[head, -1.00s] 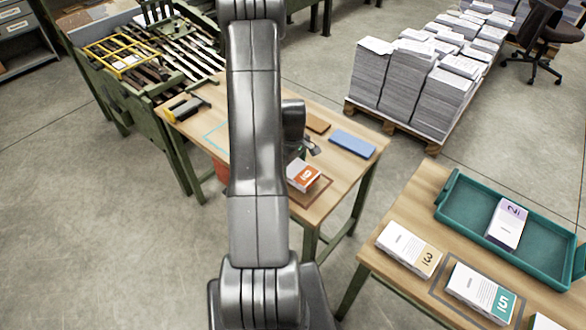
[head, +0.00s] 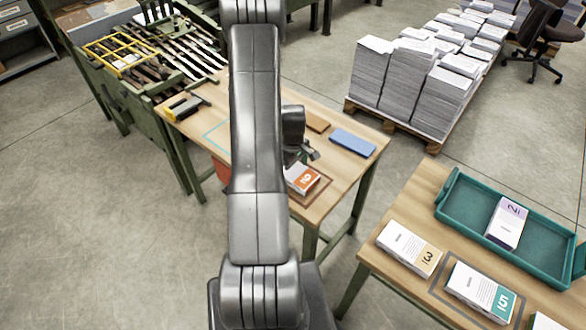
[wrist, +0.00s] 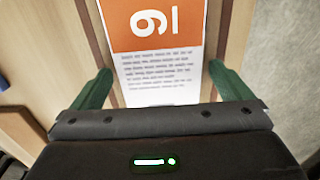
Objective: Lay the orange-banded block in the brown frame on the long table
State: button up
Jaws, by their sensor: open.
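The orange-banded block (head: 303,180), white with a "9" or "6" on its band, lies flat on the long wooden table (head: 340,172). The brown frame (head: 326,186) shows around it on the table. In the wrist view the block (wrist: 160,60) lies between the frame's two brown side strips (wrist: 222,35), with bare wood on both sides. My gripper (wrist: 160,74) is open over the block's near end, its green fingers standing apart from the block's sides. In the head view my arm hides part of the block and frame.
A blue block (head: 352,143) and a brown piece (head: 318,124) lie farther back on the table. A yellow-and-black tool (head: 186,107) lies at its left. A second table at right holds a teal tray (head: 460,209), the "3" block (head: 408,248) and the "5" block (head: 480,291).

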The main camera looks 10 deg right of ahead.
aim_at(293, 170)
notch_tip(293, 170, up, 12)
jog(key=b, duration=0.1)
jog(key=shift+r, duration=0.2)
dwell(0.3)
jog(key=shift+f, duration=0.1)
notch_tip(293, 170, down, 12)
jog(key=shift+f+p, duration=0.15)
jog(key=shift+p, duration=0.35)
jog(key=shift+r, duration=0.2)
dwell(0.5)
